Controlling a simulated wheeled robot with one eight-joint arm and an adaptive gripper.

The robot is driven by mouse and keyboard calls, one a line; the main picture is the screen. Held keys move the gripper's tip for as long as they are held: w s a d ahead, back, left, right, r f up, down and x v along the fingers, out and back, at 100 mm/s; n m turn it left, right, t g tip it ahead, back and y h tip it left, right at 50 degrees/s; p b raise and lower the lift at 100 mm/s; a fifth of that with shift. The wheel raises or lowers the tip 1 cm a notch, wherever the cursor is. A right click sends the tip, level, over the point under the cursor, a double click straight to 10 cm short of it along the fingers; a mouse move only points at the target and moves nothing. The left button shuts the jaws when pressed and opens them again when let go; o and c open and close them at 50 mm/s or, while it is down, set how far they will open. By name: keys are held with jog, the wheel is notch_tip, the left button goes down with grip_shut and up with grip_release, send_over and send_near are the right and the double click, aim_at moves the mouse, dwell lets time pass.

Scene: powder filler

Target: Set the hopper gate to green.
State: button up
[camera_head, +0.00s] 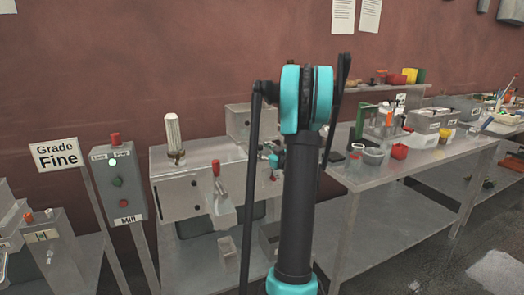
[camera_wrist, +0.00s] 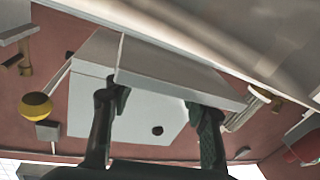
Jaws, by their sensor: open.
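A grey metal machine (camera_head: 180,198) stands left of my arm in the head view. A red-tipped lever (camera_head: 216,168) rises upright at its front, above a pale metal fitting. I cannot tell for sure which part is the hopper gate, and no green mark for it is readable. My gripper (camera_wrist: 155,103) is open in the wrist view, its two dark fingers apart. A pale grey box-like body (camera_wrist: 135,125) with a dark round hole lies beyond and between the fingers. I cannot tell whether they touch it. In the head view my arm hides most of the gripper.
A yellow ball knob (camera_wrist: 36,106) is left of the fingers. A mill control box (camera_head: 119,183) with red and green buttons and a "Grade Fine" sign (camera_head: 57,155) stand at left. A bench (camera_head: 440,165) with containers stands at right. A red wall is behind.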

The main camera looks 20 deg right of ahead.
aim_at(261, 149)
jog(key=shift+c, duration=0.3)
grip_shut()
jog(key=shift+s, duration=0.1)
jog(key=shift+a+v, duration=0.15)
jog(key=shift+v, duration=0.6)
jog(key=shift+a+v, duration=0.15)
jog(key=shift+v, duration=0.55)
jog(key=shift+o, duration=0.3)
grip_release()
jog(key=shift+s+d, duration=0.1)
jog(key=shift+s, duration=0.05)
